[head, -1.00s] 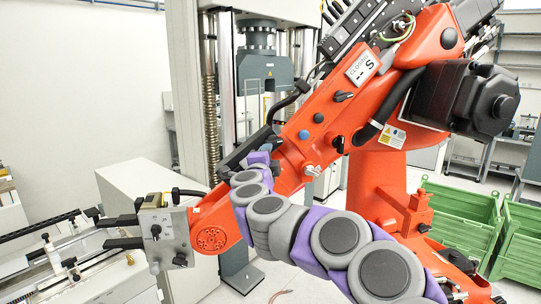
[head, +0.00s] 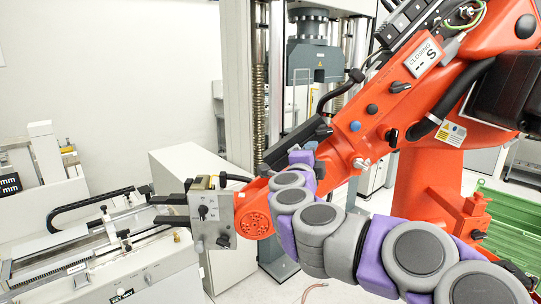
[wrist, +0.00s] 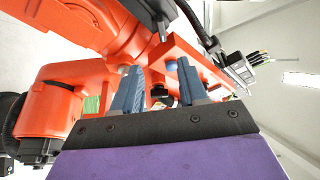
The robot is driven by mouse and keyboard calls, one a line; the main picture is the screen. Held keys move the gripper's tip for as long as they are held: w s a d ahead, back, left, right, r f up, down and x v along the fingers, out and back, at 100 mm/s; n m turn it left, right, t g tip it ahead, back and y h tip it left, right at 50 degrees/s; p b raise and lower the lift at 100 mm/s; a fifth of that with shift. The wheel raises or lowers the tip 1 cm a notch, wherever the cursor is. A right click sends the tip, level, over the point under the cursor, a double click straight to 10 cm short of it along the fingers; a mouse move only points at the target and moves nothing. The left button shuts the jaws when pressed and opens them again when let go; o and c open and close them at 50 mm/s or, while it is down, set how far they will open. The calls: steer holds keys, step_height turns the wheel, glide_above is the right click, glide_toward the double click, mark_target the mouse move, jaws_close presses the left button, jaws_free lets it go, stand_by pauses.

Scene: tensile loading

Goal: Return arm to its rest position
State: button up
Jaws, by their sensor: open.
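My arm (head: 330,235), grey and purple, reaches from the lower right up in front of the orange industrial robot arm (head: 350,135). In the head view its far end is close to the orange arm, and my gripper's fingers are not clearly seen there. In the wrist view my gripper (wrist: 159,68) shows two blue-grey fingers standing apart on a dark plate, with nothing gripped between them. Orange arm parts lie behind and to the left of the fingers. I cannot tell whether anything touches.
The orange arm's own metal gripper (head: 210,212) hangs beside a measuring bench (head: 100,270) at the left. A tensile testing machine (head: 315,62) stands behind. Green crates (head: 505,222) are at the right. The orange arm closely crowds my arm.

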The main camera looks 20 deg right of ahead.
steer(key=a+f+n+t+y+b, duration=0.2)
steer(key=a+n+t+y+b, duration=0.3)
steer(key=a+n+y, duration=1.15)
steer(key=s+a+f+n+g+y+b, duration=0.1)
steer(key=s+a+f+n+g+b, duration=0.15)
steer(key=a+f, duration=0.35)
steer(key=s+a+f+n+g+y+b, duration=0.15)
steer(key=s+a+f, duration=0.25)
steer(key=a, duration=0.4)
steer(key=s+a+f+n+g+h+b, duration=0.15)
steer(key=s+f+g, duration=0.25)
steer(key=s+f, duration=0.45)
steer(key=s+f+n+g+b, duration=0.2)
steer(key=s+f+g, duration=0.25)
steer(key=f, duration=0.65)
steer(key=s+d+f+g+h+b, duration=0.2)
steer(key=s+d+f+g, duration=0.2)
steer(key=s, duration=0.7)
steer(key=s+d+f+g+h+b, duration=0.2)
steer(key=s+d+f, duration=0.4)
steer(key=s+f, duration=0.3)
steer(key=shift+s+d+f+n+g+h, duration=0.3)
steer(key=shift+s+d+g+h, duration=0.15)
steer(key=shift+s+g, duration=0.65)
steer(key=shift+w, duration=0.1)
